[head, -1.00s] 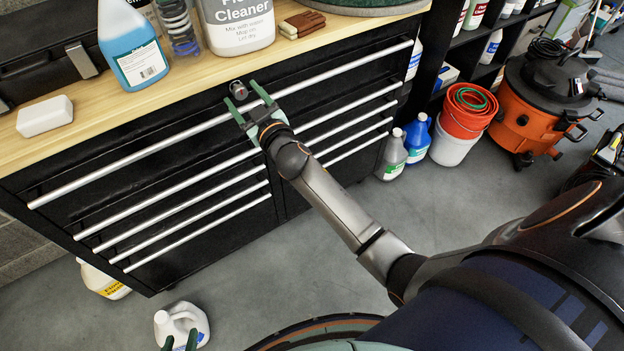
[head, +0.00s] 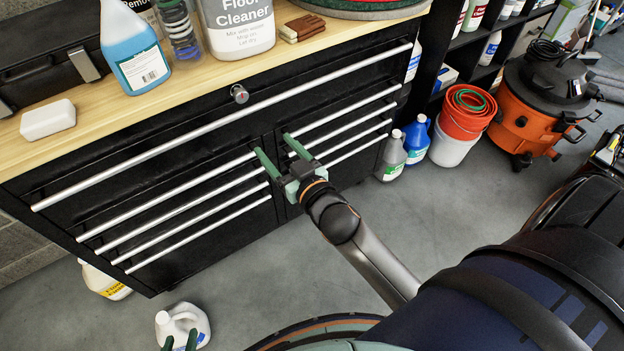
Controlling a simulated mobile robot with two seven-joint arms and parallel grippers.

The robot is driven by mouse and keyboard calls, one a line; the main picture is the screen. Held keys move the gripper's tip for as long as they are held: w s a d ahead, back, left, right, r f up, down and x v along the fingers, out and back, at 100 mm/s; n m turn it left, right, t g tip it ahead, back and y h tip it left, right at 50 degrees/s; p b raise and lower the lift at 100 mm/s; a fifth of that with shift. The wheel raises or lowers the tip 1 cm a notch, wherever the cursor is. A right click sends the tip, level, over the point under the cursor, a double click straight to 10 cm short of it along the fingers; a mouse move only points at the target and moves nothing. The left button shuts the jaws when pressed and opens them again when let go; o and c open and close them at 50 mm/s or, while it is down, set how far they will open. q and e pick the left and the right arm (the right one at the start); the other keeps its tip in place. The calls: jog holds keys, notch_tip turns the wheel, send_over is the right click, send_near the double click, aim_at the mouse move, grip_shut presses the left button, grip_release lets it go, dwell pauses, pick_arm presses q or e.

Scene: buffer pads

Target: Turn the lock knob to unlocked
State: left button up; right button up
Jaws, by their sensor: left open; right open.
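My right gripper (head: 277,148) is open and empty in front of the lower drawers. It is below and a little right of the knob, apart from it. Of my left gripper (head: 180,342), only the green fingertips show at the bottom edge, open, by a white jug.
The cabinet (head: 150,215) has several long silver handles; the top one (head: 200,135) runs just below the knob. A blue bottle (head: 138,60), a cleaner jug (head: 238,25) and a white block (head: 48,119) stand on the worktop. The white jug (head: 183,322) is on the floor.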

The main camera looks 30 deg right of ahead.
jog(key=s+a+f+n+g+y+p, duration=0.1)
jog(key=s+f+g+p, duration=0.4)
jog(key=s+f, duration=0.7)
jog(key=shift+s+a+f+g, duration=0.2)
jog(key=shift+s+g, duration=0.6)
jog(key=shift+s, duration=0.95)
jog(key=shift+g+y, duration=0.3)
jog(key=shift+g, duration=0.3)
jog(key=s, duration=0.2)
jog(key=s+f+p, duration=0.1)
jog(key=s, duration=0.1)
jog(key=shift+a+f, duration=0.15)
jog(key=shift+f, duration=0.05)
jog(key=shift+c, duration=0.3)
